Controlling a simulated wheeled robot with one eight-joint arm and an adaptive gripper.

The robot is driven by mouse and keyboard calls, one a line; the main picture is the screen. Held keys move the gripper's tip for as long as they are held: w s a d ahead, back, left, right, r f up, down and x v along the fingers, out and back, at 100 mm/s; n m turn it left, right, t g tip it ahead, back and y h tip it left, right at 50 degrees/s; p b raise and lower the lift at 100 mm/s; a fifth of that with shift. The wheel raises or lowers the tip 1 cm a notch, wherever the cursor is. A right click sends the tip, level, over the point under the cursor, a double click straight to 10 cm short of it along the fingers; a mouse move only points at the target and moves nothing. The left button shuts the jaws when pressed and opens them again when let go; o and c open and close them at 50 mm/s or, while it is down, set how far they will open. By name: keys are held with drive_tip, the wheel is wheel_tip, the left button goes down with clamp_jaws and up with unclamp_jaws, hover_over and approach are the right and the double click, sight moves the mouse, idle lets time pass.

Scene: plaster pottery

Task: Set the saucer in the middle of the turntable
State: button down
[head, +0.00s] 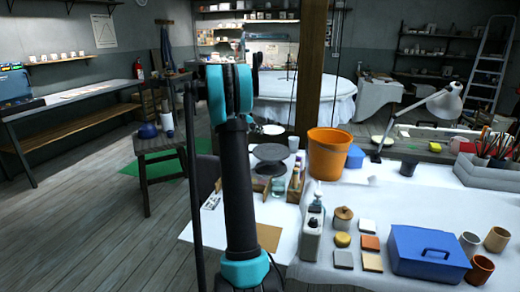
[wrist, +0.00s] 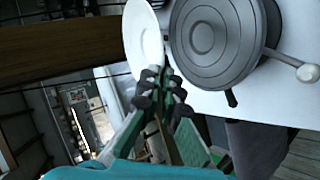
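The white saucer (wrist: 141,32) is tilted in the wrist view, its near rim between the dark fingertips of my gripper (wrist: 165,78). My gripper is shut on that rim; the exact contact is partly hidden by the fingers. The grey round turntable (wrist: 236,72) is just to the right of the saucer, with a bare top and raised rings at its centre. In the head view the turntable (head: 270,152) stands on the near table, and the saucer (head: 273,130) shows just beyond it.
A white cup (head: 294,144) and an orange bucket (head: 328,155) stand right of the turntable. Bottles in a wooden holder (head: 279,187) are in front of it. A wooden post (head: 310,70) rises behind. A stool (head: 160,145) stands left.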

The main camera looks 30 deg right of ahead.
sight(259, 154)
wheel_tip(259, 154, down, 10)
drive_tip(key=shift+r, duration=0.25)
drive_tip(key=shift+f, duration=0.25)
drive_tip(key=c, duration=2)
unclamp_jaws()
drive_tip(key=shift+c, duration=0.2)
drive_tip(key=shift+o, duration=0.2)
